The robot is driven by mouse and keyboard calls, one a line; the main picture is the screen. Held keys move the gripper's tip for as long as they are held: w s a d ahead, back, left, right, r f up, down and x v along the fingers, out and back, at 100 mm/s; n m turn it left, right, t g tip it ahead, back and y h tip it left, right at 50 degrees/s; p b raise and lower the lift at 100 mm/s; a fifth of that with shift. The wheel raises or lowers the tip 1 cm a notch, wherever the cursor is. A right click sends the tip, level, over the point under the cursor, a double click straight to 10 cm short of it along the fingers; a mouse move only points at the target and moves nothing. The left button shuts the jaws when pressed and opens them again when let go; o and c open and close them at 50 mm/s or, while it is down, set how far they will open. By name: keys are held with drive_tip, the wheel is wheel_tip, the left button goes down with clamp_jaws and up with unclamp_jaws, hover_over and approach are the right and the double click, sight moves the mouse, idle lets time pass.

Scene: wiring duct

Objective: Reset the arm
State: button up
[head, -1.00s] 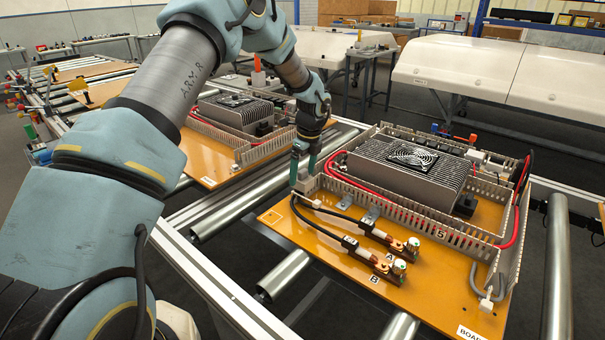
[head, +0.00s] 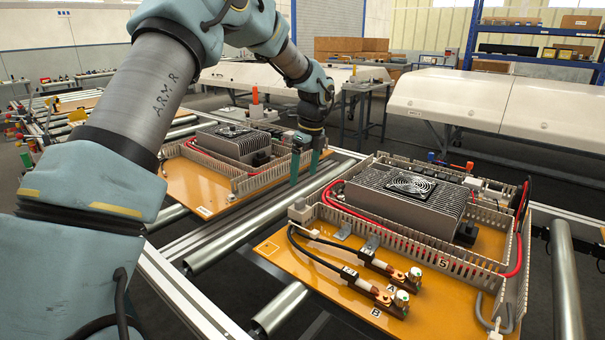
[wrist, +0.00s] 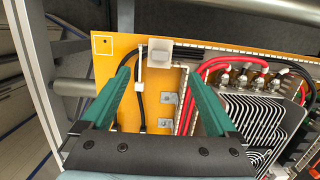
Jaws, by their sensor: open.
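My gripper (head: 304,166) is open and empty, with two green fingers pointing down. In the head view it hangs beyond the near board's left corner, in front of the second board. In the wrist view my gripper (wrist: 160,95) has its fingers spread above the orange board (wrist: 104,65), with black cables and a white connector block (wrist: 159,52) seen between and beyond them. In the head view the near orange board (head: 430,310) carries the grey finned unit with a fan (head: 400,195), the slotted wiring duct (head: 400,240) and two black cables (head: 318,258) with copper lugs.
A second board (head: 185,190) with a similar finned unit lies behind on the rollers (head: 250,225). The metal roller frame edge (head: 200,300) runs along the near left. White covers (head: 470,105) and a blue shelf rack (head: 535,50) stand behind. Air above the near board is clear.

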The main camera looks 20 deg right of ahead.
drive_tip(key=s+a+r+n, duration=0.1)
drive_tip(key=s+a+n, duration=0.1)
drive_tip(key=a+n, duration=0.7)
drive_tip(key=s+a+r+n, duration=0.1)
drive_tip(key=a+n, duration=0.3)
drive_tip(key=a, duration=0.8)
drive_tip(key=s+a+n+h, duration=0.1)
drive_tip(key=s+a+n, duration=1.2)
drive_tip(key=a+n, duration=0.3)
drive_tip(key=shift+s+a+f, duration=0.35)
drive_tip(key=shift+s+a, duration=0.05)
drive_tip(key=shift+a, duration=0.35)
